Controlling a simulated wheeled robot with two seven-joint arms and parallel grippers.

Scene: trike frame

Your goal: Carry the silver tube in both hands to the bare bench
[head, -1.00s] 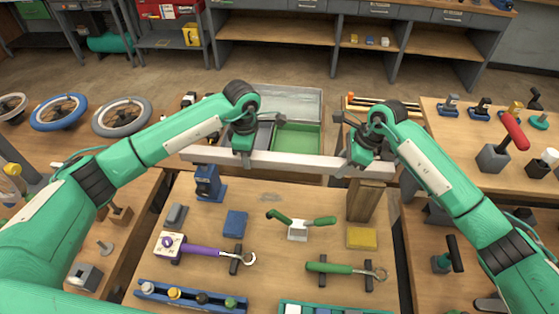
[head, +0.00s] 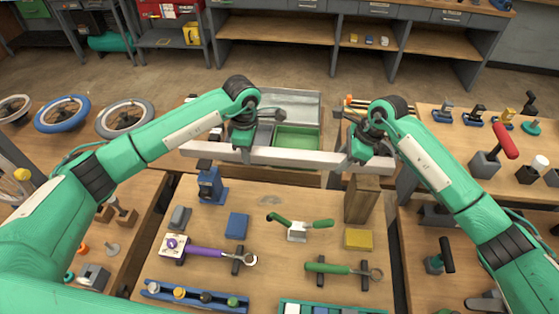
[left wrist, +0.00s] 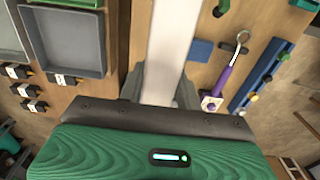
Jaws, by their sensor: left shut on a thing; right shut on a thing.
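The silver tube (head: 295,157) is a long, pale, square-edged bar. It lies crosswise over the far part of the wooden bench in the head view, held in both hands. My left gripper (head: 243,153) is shut on it left of its middle. My right gripper (head: 358,157) is shut on it near its right end. In the left wrist view the tube (left wrist: 168,50) runs up and away from the left gripper. The fingertips are partly hidden by the gripper bodies. I cannot tell which surface is the bare bench.
Below the tube, the bench (head: 290,258) carries a blue clamp post (head: 210,187), a wooden block (head: 361,200), a purple-handled wrench (head: 208,252) and a green-handled wrench (head: 328,268). Grey and green trays (head: 298,138) lie beyond. Wheels (head: 62,113) rest on the left bench, tools on the right bench.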

